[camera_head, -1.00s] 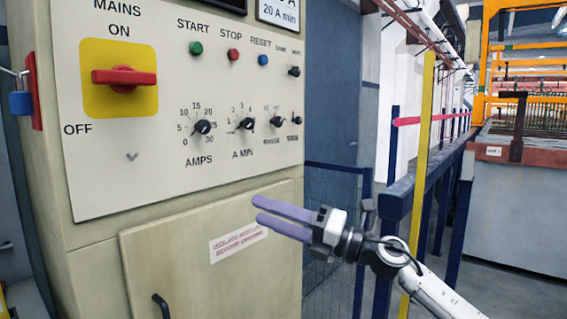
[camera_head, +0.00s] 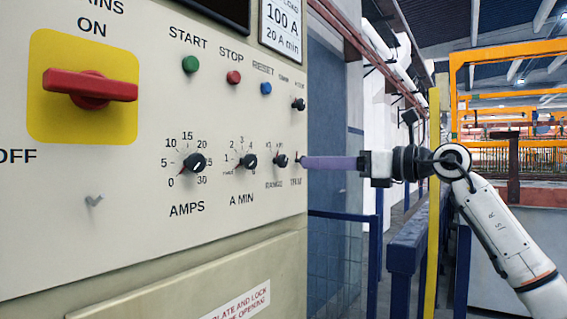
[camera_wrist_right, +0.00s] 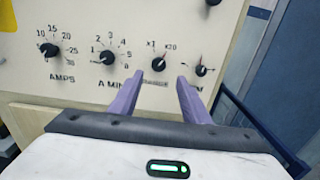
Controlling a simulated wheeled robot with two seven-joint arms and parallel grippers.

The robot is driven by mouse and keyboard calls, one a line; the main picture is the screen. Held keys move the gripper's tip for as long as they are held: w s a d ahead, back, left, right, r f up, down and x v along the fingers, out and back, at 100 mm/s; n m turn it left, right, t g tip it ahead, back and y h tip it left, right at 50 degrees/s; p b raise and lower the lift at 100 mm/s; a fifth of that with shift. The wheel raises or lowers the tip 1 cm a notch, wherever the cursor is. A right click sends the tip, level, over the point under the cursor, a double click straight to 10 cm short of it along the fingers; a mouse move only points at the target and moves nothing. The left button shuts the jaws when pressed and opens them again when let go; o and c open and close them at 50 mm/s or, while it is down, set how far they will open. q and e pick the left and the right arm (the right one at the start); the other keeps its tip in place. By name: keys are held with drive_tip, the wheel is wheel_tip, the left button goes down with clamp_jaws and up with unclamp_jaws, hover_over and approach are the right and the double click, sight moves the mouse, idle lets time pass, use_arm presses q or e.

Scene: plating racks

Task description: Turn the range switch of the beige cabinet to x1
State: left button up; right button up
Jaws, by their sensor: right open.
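The beige cabinet (camera_head: 60,225) fills the left of the head view. Its range switch (camera_head: 280,160) is a small black knob above the word RANGE. In the right wrist view the range switch (camera_wrist_right: 158,64) sits below the marks x1 at left and one at right; its pointer seems to lean up-right, away from x1. My right gripper (camera_head: 303,162) is level with the knob row, purple fingers facing the panel. In the right wrist view my right gripper (camera_wrist_right: 160,76) is open, its tips either side of the range switch in the picture. I see no contact. My left gripper is out of view.
The red mains handle (camera_head: 90,87) sticks out further left. A blue rail (camera_head: 408,245) and yellow post (camera_head: 433,200) stand right.

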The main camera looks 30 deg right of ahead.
sight(285, 162)
drive_tip(key=p+x, duration=0.1)
drive_tip(key=x, duration=0.7)
drive_tip(key=shift+a+r+p, duration=0.1)
drive_tip(key=shift+a+p, duration=0.1)
drive_tip(key=shift+p, duration=0.1)
drive_tip(key=c, duration=1)
